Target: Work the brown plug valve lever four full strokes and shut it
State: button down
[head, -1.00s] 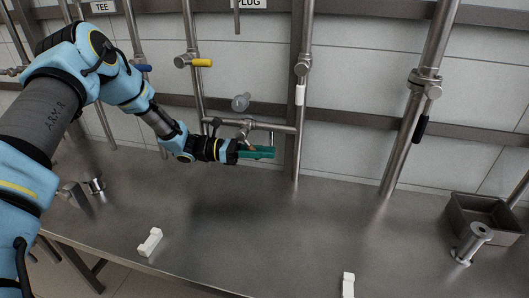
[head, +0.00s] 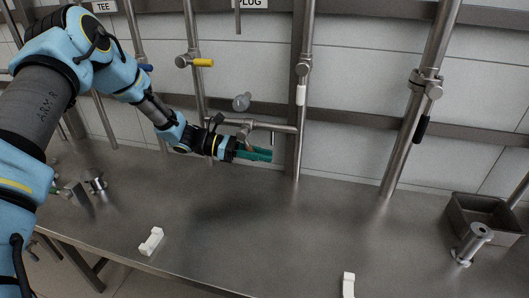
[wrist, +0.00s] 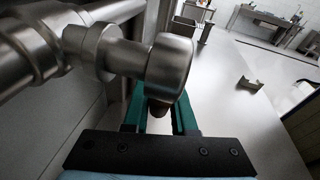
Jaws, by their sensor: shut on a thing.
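The plug valve (head: 246,126) sits on a horizontal steel branch pipe at the back wall, left of the middle in the head view. In the wrist view its round steel body (wrist: 170,65) fills the upper middle. The brown lever (wrist: 158,108) shows only as a short stub below that body, between my green fingers. My gripper (head: 262,154) is just below the valve in the head view, its fingers pointing right. In the wrist view my gripper (wrist: 160,116) is shut on the lever. Most of the lever is hidden by the valve body and fingers.
Other valves on the wall pipes have a yellow lever (head: 203,63), a white lever (head: 300,95) and a black lever (head: 421,129). A white block (head: 151,241) lies on the steel bench. A grey bin (head: 455,210) stands at right. The bench middle is clear.

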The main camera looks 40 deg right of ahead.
jog(key=shift+w+a+f+m+t+y+p, duration=0.15)
jog(key=shift+w+a+f+t+y+p, duration=0.25)
jog(key=shift+w+t+y, duration=0.45)
jog(key=shift+w+a+f+m+t+y+p, duration=0.2)
jog(key=shift+w+a+f+t+y, duration=0.35)
jog(key=shift+t, duration=0.5)
jog(key=shift+s+d+r, duration=0.1)
jog(key=shift+d, duration=0.05)
jog(key=c, duration=0.7)
grip_release()
jog(key=b+v, duration=0.3)
jog(key=v, duration=0.7)
jog(key=shift+a+r, duration=0.2)
jog(key=shift+r, duration=0.1)
